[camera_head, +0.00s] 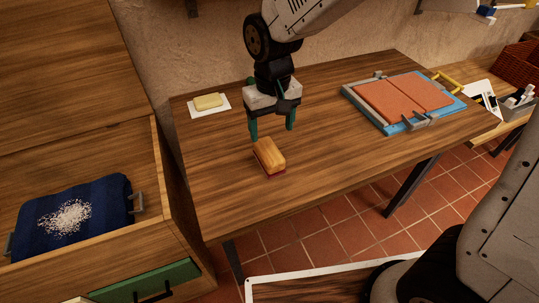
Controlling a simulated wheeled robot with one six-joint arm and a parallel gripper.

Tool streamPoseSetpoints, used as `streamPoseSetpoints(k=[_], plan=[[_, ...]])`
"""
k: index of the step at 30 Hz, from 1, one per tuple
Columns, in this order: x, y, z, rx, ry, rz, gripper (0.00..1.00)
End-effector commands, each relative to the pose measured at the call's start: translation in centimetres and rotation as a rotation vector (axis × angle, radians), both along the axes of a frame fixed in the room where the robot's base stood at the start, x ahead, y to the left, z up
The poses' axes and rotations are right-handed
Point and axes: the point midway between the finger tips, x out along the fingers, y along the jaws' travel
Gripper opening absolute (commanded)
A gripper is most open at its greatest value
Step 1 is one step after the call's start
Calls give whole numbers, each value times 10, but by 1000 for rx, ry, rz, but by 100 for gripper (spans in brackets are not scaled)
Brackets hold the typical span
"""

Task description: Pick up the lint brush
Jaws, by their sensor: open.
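The lint brush (269,158) appears to be the small block with a tan wooden top and a dark red underside, lying on the wooden table (330,150) near its front edge. My gripper (272,132) hangs above and just behind it, pointing down. Its two teal fingers are apart with nothing between them. The left fingertip comes close to the back end of the block in the picture; I cannot tell whether they touch.
A yellow block on a white sheet (194,112) lies at the table's back left. A blue-framed board with orange panels (437,122) lies at the right. At the left, a dark blue cloth (105,190) carries white bits. The table's middle is clear.

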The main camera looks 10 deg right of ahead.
Motion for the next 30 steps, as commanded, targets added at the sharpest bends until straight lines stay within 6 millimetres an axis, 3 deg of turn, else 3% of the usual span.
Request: streamPoseSetpoints(k=[18, 26, 27, 30], plan=[[-6, 8, -76, 0, 2, 2, 71], [-6, 8, -79, 1, -1, 3, 71], [-6, 8, -79, 1, -1, 3, 68], [-6, 8, -79, 1, -1, 3, 40]])
